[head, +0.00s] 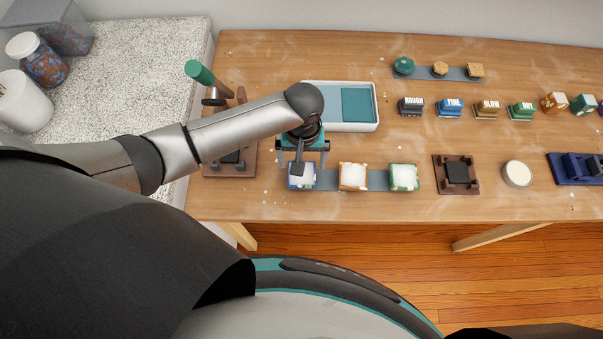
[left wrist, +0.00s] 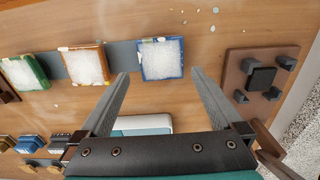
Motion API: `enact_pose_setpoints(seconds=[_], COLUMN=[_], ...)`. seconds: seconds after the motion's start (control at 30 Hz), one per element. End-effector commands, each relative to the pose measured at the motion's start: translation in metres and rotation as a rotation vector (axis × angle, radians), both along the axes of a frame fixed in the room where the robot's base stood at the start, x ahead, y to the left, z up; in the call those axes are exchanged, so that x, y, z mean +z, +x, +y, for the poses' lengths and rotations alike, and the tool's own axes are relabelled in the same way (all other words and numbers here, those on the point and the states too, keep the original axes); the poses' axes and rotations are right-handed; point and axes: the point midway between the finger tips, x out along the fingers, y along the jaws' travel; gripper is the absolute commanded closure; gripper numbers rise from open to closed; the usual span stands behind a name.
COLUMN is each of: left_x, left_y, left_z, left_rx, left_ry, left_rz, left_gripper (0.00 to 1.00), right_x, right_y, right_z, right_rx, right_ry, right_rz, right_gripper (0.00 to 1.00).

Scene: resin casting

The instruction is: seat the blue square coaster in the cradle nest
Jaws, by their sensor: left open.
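The blue square coaster (head: 309,184), with a white speckled top and blue edges, lies at the left end of a grey strip. It also shows in the left wrist view (left wrist: 162,60). My left gripper (head: 302,165) is open above it, fingers pointing down. In the left wrist view the fingertips (left wrist: 160,75) appear on either side of its near edge, with nothing held. A brown fixture with a dark pad and corner posts (head: 440,162) stands to the right. A similar one with a green-handled lever (head: 210,171) stands at left; I cannot tell which is the cradle nest. My right gripper is out of view.
Orange (head: 353,177) and green (head: 404,178) coasters share the grey strip (head: 378,181). A white tray (head: 340,128) lies behind. A round white puck (head: 517,174) and a navy fixture (head: 566,179) stand farther right. Labelled blocks line the back.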

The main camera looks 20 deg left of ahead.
Motion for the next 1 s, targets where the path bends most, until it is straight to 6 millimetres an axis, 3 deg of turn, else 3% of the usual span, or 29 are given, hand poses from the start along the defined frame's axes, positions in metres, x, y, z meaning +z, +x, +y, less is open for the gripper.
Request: enact_pose_setpoints(seconds=[0.17,0.5,0.8,1.0], left_x=[-0.010,-0.052,-0.056,-0.056], left_y=[0.001,0.005,0.005,0.005], left_z=[0.001,0.003,0.004,0.004], left_rx=[-0.001,-0.001,-0.002,-0.002], left_ry=[0.001,0.001,0.000,0.000], left_rz=[0.000,0.001,0.000,0.000], left_gripper=[0.00,0.00,0.00,0.20], right_x=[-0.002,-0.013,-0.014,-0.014], right_y=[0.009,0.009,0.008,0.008], right_z=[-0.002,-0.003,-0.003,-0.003], right_rx=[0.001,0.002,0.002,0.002], right_ry=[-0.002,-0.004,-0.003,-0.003], right_rz=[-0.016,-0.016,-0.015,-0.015], right_gripper=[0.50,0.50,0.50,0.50])
